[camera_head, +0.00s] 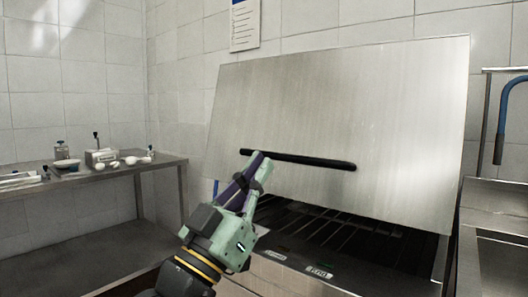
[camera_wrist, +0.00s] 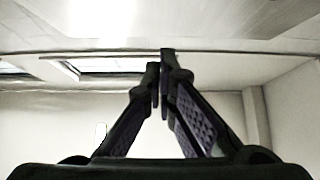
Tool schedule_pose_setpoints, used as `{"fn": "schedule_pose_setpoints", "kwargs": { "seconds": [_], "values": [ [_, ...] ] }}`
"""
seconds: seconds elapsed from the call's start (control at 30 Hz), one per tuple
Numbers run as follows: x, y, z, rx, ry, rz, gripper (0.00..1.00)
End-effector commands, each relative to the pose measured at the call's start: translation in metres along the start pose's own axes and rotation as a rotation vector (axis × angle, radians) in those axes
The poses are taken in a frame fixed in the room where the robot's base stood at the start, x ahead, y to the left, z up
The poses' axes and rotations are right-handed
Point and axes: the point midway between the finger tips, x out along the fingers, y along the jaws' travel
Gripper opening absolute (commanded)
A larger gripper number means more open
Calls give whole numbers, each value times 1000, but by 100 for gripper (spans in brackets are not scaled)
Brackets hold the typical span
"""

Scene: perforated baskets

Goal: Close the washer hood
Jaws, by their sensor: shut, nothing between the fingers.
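The washer hood (camera_head: 340,110) is a large flat metal panel, raised and tilted over the washer in the head view. A long black handle bar (camera_head: 310,162) runs across its lower part. Below the hood, the washer's opening (camera_head: 330,228) shows dark slats, so the hood stands open. My gripper (camera_head: 258,158) is at the left end of the handle, with its fingertips overlapping the bar in the picture; I cannot tell whether they touch it. In the wrist view my gripper (camera_wrist: 159,68) has its two fingertips together with nothing between them.
A metal side table (camera_head: 160,163) with bottles, a small device and white dishes stands at the left. A sink counter (camera_head: 500,200) with a blue hose (camera_head: 503,115) stands at the right, close beside the washer. A tiled wall is behind.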

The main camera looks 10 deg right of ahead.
Motion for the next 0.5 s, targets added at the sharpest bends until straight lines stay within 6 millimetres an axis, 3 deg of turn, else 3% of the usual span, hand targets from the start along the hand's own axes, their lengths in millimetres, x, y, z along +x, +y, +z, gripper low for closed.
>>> {"fn": "schedule_pose_setpoints", "kwargs": {
  "seconds": [0.4,0.47,0.5],
  "values": [
    [87,1,-2,0,1,4,0],
    [94,0,2,-1,-1,1,0],
    [86,-1,13,-3,-3,-2,0]
  ]
}}
